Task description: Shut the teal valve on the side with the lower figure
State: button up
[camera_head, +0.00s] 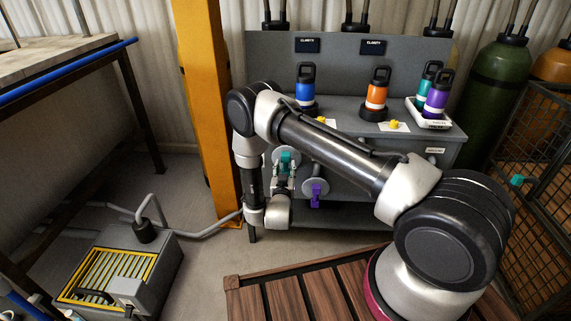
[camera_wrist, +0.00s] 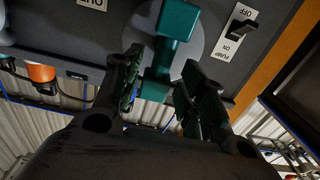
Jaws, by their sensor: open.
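A teal valve (camera_head: 287,160) with a lever handle sits on a round grey plate on the front of the grey tank bench. In the wrist view the teal valve's handle (camera_wrist: 176,20) runs down between the fingers of my gripper (camera_wrist: 161,62). The fingers stand apart on either side of the handle, with a visible gap at least on the right. My gripper (camera_head: 281,181) also shows at the bench front, partly hidden by my arm. Two dark displays marked CLARITY (camera_head: 307,45) (camera_head: 373,47) hang on the back panel; their figures are not readable.
A purple valve (camera_head: 316,194) is low to the right. A black switch (camera_wrist: 240,29) labelled ON, OFF and PUMP is close by. Blue (camera_head: 305,91) and orange (camera_head: 376,93) bottles stand on the bench. A yellow post (camera_head: 207,100) stands left; a grey box (camera_head: 120,272) is on the floor.

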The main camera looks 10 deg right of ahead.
aim_at(285, 164)
jog(key=shift+x, duration=2)
jog(key=shift+c, duration=0.2)
jog(key=c, duration=0.7)
